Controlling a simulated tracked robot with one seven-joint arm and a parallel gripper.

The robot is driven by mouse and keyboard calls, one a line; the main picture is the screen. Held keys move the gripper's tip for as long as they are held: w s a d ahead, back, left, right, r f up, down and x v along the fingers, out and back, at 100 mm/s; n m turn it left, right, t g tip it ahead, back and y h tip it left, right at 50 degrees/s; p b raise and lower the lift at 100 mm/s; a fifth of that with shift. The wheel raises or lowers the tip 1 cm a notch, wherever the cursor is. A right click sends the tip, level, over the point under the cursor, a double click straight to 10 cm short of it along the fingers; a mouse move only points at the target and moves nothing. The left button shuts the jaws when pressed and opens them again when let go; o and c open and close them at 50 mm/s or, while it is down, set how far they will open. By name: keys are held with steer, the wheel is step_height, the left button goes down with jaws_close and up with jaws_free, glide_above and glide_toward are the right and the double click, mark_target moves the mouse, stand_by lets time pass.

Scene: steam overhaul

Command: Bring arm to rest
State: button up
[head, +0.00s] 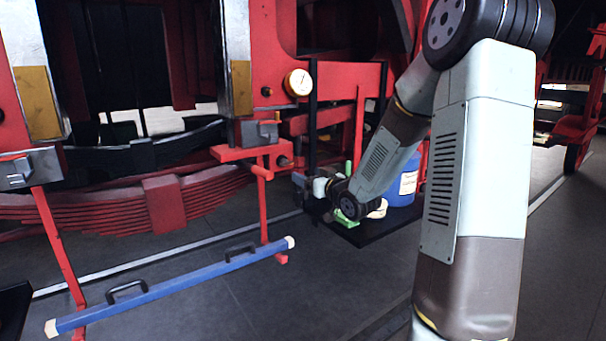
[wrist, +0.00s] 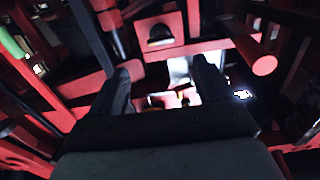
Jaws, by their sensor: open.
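My arm reaches down and away from the right side of the head view, bent at the elbow. My gripper (head: 314,192) is at its far end, small and partly hidden by the wrist, close to the red frame of the locomotive (head: 270,95). In the wrist view my gripper (wrist: 163,84) shows two dark fingers spread apart with nothing held between them. Red frame parts and a bright gap lie beyond the fingers. Whether the gripper touches anything cannot be told.
A blue bar (head: 185,285) with two black handles rests across red supports at front left. A blue drum (head: 402,185) and green items stand on a dark tray (head: 365,233) behind my forearm. A gauge (head: 298,83) sits on the frame. Floor (head: 330,285) is open in front.

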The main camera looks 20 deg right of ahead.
steer(key=shift+s+d, duration=0.1)
steer(key=shift+s, duration=0.2)
steer(key=s+a+r+m+g+h, duration=0.1)
steer(key=s+g, duration=0.3)
steer(key=s, duration=0.8)
steer(key=s+a+r+m+g+h, duration=0.1)
steer(key=s+r+g+h, duration=0.1)
steer(key=s, duration=1)
steer(key=s+a+r+m+g+h, duration=0.1)
steer(key=s+g, duration=0.4)
steer(key=s, duration=0.8)
step_height(320, 180, up, 3)
steer(key=shift+a+f+g+h, duration=0.15)
steer(key=shift+a+g+h, duration=0.25)
steer(key=shift+h, duration=0.4)
steer(key=shift+s, duration=0.1)
